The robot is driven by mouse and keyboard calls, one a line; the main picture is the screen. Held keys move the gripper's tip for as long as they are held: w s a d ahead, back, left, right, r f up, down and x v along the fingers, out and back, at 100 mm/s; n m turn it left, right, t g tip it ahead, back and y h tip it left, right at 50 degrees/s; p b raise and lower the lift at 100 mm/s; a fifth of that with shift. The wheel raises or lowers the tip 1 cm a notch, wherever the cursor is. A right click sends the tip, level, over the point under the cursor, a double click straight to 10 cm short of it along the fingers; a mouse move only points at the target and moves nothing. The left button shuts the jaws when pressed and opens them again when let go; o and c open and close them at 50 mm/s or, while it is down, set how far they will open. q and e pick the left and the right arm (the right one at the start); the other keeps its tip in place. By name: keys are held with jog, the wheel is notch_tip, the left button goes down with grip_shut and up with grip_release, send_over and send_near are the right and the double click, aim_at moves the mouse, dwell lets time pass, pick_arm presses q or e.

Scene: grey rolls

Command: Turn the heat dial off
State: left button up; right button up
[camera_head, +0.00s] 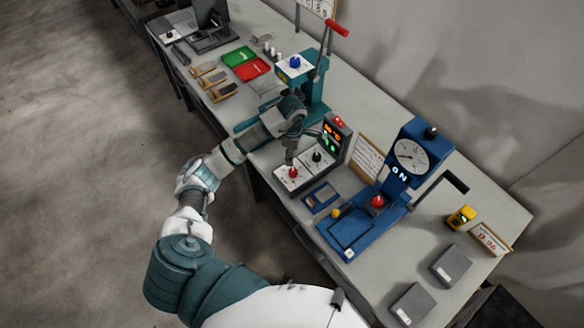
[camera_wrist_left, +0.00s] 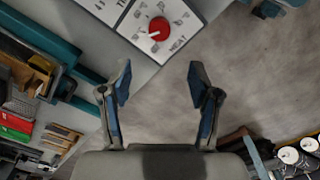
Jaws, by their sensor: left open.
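The red heat dial (camera_head: 293,172) sits on the white top of a small control box (camera_head: 312,178). In the left wrist view the dial (camera_wrist_left: 159,28) shows near the top, with the word HEAT printed beside it and a white pointer mark on it. My left gripper (camera_head: 291,159) is just above the dial in the head view. In the left wrist view its two fingers (camera_wrist_left: 160,80) are apart with nothing between them, and the dial lies beyond the fingertips. A black dial (camera_head: 317,156) sits beside the red one. My right gripper is not seen.
A display with lit digits (camera_head: 333,137) stands behind the dials. A teal press with a red-handled lever (camera_head: 312,88) stands to the left. A blue machine with a gauge (camera_head: 410,155) stands to the right. A blue tray (camera_head: 321,198) lies near the front edge.

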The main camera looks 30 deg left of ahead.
aim_at(294, 171)
pick_arm(q)
jog(key=f, duration=1)
jog(key=shift+w+d+f+p, duration=0.1)
jog(key=shift+w+d+p, duration=0.05)
jog(key=shift+d+p, duration=0.2)
jog(key=shift+a+f, duration=0.4)
jog(key=shift+f, duration=0.2)
jog(key=shift+d, duration=0.15)
jog(key=shift+d+r, duration=0.15)
jog(key=shift+d, duration=0.05)
jog(key=c, duration=1.2)
